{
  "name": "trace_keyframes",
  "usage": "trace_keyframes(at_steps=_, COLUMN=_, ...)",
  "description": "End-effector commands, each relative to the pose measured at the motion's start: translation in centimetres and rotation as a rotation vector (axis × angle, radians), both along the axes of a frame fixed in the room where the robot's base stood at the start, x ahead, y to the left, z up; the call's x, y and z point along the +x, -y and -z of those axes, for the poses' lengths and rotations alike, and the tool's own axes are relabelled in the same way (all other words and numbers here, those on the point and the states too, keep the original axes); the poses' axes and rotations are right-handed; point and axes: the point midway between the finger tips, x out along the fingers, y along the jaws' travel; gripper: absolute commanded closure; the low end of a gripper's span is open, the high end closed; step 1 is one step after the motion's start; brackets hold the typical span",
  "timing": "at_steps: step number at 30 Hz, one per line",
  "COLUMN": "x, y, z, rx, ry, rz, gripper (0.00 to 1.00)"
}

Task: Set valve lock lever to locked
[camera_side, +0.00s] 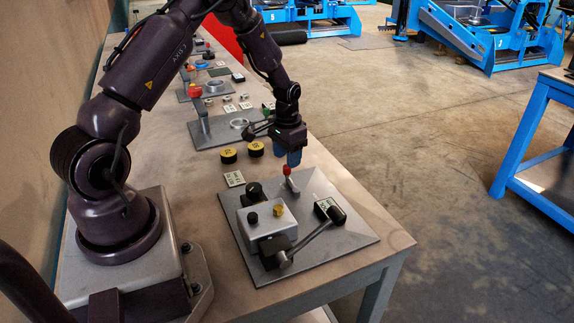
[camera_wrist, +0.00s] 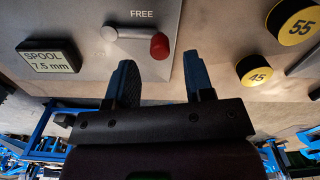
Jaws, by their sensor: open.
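The lock lever (camera_wrist: 128,34) is a short grey arm with a red knob (camera_wrist: 159,46), lying beside the printed word FREE (camera_wrist: 142,14) on a grey plate. Its pivot is at the left and its knob at the right in the wrist view. In the side view the red knob (camera_side: 287,169) is just below my gripper (camera_side: 291,160). My gripper's blue fingers are open and empty. In the wrist view the gripper (camera_wrist: 160,60) has its fingertips on either side of the knob's line, just short of it. Contact cannot be made out.
A silver valve block (camera_side: 268,222) with a long black-ended handle (camera_side: 335,214) stands on the same plate (camera_side: 350,243). A small display (camera_wrist: 48,62) reads SPOOL 7.5 mm. Yellow-topped discs marked 55 (camera_wrist: 294,22) and 45 (camera_wrist: 257,74) lie beside the plate.

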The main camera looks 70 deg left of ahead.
Motion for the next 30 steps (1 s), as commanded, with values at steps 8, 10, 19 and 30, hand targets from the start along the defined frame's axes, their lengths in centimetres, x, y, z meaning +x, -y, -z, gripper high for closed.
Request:
trace_keyframes(at_steps=8, x=0.0, y=0.0, z=3.1, rx=0.000, ry=0.000, rz=0.000, gripper=0.52)
trace_keyframes(at_steps=10, x=0.0, y=0.0, z=3.3, rx=0.001, ry=0.001, rz=0.000, gripper=0.52)
trace_keyframes(at_steps=19, x=0.0, y=0.0, z=3.4, rx=0.001, ry=0.001, rz=0.000, gripper=0.61)
trace_keyframes(at_steps=30, x=0.0, y=0.0, z=3.3, rx=0.001, ry=0.001, rz=0.002, gripper=1.00)
